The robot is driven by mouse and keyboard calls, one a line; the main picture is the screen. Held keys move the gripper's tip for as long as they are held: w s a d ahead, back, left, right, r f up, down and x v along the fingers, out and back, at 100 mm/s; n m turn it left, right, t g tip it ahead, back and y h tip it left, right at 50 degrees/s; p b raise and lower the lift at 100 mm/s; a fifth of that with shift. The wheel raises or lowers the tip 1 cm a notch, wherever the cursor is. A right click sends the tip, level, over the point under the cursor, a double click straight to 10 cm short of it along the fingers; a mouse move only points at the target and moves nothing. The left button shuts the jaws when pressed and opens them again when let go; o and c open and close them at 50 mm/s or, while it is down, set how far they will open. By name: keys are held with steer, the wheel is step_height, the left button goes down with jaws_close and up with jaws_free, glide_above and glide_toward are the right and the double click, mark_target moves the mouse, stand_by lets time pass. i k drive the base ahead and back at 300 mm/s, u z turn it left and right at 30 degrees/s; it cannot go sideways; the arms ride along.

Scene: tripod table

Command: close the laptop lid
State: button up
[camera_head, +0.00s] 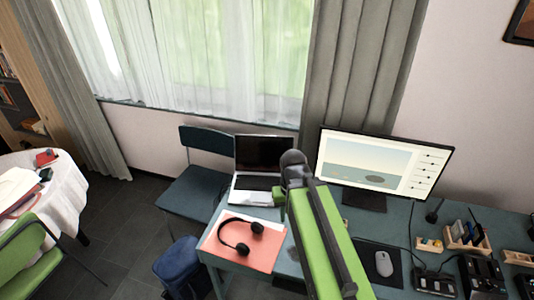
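The laptop (257,187) stands on the teal desk with its lid (264,152) open and upright. Its screen is dark, and its silver base with black keys faces the front. My green arm reaches up from the bottom of the view, and its dark joint is just right of the laptop in the picture, covering the area by its right edge. I cannot tell how far apart in depth the arm and laptop are. The fingers of my gripper do not show.
Black headphones (238,249) lie on a pink folder (270,254) in front of the laptop. A lit monitor (376,162) stands to the right, with a mouse (384,264) below it. A blue chair (197,185) is at the desk's left; a blue bag (181,268) is on the floor.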

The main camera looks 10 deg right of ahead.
mark_target(260, 155)
steer(key=u, duration=0.25)
steer(key=i, duration=0.95)
steer(key=u, duration=0.5)
